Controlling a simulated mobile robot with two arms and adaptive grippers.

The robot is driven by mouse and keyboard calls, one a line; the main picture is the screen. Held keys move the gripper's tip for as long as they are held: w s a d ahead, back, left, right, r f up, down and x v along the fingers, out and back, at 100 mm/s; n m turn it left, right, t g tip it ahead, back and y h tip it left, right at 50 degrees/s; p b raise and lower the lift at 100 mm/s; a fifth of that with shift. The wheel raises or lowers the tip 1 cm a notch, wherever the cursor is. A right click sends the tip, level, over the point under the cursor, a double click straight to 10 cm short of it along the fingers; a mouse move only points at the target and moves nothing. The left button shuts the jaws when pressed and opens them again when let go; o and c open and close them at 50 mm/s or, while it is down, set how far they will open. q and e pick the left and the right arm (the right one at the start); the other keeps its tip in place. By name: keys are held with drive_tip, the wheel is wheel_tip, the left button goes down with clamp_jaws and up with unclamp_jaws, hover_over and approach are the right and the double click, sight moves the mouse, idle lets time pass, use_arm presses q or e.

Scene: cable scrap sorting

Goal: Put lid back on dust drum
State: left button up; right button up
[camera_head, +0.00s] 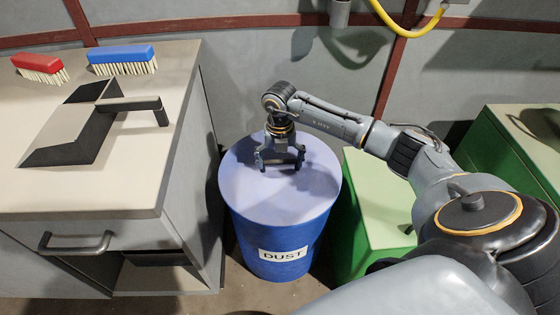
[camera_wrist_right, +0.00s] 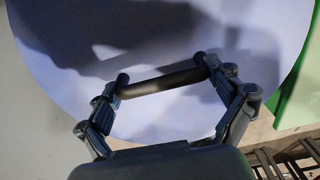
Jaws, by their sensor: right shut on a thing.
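The blue dust drum (camera_head: 312,243) with a white DUST label (camera_head: 283,253) stands upright on the floor in the middle of the head view. Its round, pale lavender lid (camera_head: 275,203) lies over the drum's top, looking about level and centred; I cannot tell whether a small gap is left under its rim. My right gripper (camera_head: 279,163) points down at the lid and is shut on its dark bar handle (camera_wrist_right: 162,82). The wrist view shows the handle between the two fingers, with the lid's surface (camera_wrist_right: 70,80) behind. My left gripper is not in view.
A workbench (camera_head: 90,190) stands left of the drum, with a red brush (camera_head: 40,66), a blue brush (camera_head: 121,55) and a dustpan (camera_head: 80,134) on top. A green cabinet (camera_head: 375,195) stands close on the right. A yellow hose (camera_head: 405,30) hangs on the wall behind.

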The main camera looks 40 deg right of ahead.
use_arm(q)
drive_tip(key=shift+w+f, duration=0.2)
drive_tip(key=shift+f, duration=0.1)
use_arm(e)
drive_tip(key=o, duration=1.2)
drive_tip(key=shift+r, duration=0.1)
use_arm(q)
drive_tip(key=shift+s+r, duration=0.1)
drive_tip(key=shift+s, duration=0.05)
use_arm(e)
drive_tip(key=shift+r, duration=0.1)
wheel_tip(320, 180, up, 12)
drive_tip(key=shift+f, duration=0.1)
